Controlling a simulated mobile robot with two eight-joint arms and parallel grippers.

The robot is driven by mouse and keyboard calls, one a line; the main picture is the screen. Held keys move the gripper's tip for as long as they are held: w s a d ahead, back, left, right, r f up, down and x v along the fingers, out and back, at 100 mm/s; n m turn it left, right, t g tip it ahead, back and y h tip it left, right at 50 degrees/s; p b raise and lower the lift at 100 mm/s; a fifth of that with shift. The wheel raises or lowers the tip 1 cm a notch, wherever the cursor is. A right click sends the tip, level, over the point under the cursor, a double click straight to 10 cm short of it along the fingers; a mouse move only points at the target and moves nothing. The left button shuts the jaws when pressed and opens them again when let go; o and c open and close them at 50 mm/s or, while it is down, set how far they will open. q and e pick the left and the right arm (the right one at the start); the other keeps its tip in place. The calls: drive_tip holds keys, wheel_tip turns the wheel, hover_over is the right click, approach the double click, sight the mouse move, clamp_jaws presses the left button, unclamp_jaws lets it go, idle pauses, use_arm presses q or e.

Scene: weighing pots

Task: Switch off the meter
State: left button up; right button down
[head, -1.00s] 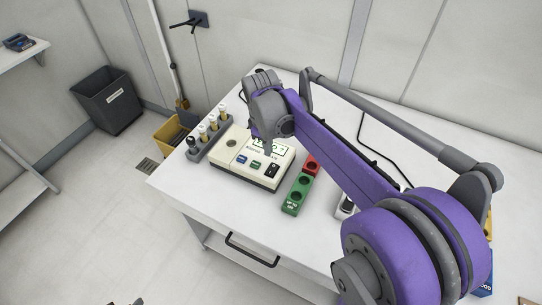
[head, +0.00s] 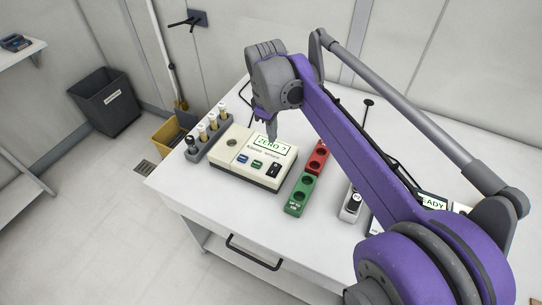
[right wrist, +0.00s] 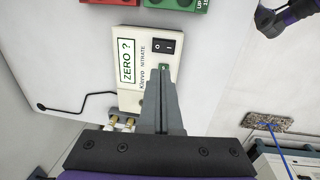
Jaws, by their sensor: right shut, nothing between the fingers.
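The cream nitrate meter (head: 228,160) sits on the white table, its screen (head: 272,146) reading "ZERO ?". Its front has a blue button (head: 242,158), a green button (head: 257,164) and a black rocker switch (head: 273,169). In the right wrist view the meter (right wrist: 146,82) shows its screen (right wrist: 127,61) and rocker switch (right wrist: 168,43) clear of the fingers. My right gripper (head: 272,133) is shut and empty, above the back of the meter by the screen. Its fingers (right wrist: 166,74) cover part of the button area. My left gripper (right wrist: 265,19) shows small at the top right there, its jaws unclear.
A grey rack (head: 203,143) of vials stands just left of the meter. A red and green block (head: 300,192) with round wells stands close on its right. My right arm crosses the table's right side, partly hiding a device with a "READY" screen (head: 432,201).

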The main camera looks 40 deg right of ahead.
sight(276, 165)
use_arm(q)
drive_tip(key=shift+w+a+f, duration=0.1)
drive_tip(key=shift+f, duration=0.55)
use_arm(e)
drive_tip(key=shift+w+d+r, duration=0.1)
drive_tip(key=shift+d, duration=0.1)
use_arm(q)
drive_tip(key=shift+s+f+b, duration=0.2)
drive_tip(key=shift+f+b, duration=0.45)
drive_tip(key=shift+b, duration=0.15)
use_arm(e)
drive_tip(key=f, duration=0.4)
drive_tip(key=d+f, duration=0.1)
drive_tip(key=f, duration=0.9)
drive_tip(key=shift+w+d, duration=0.3)
drive_tip(key=shift+w, duration=0.05)
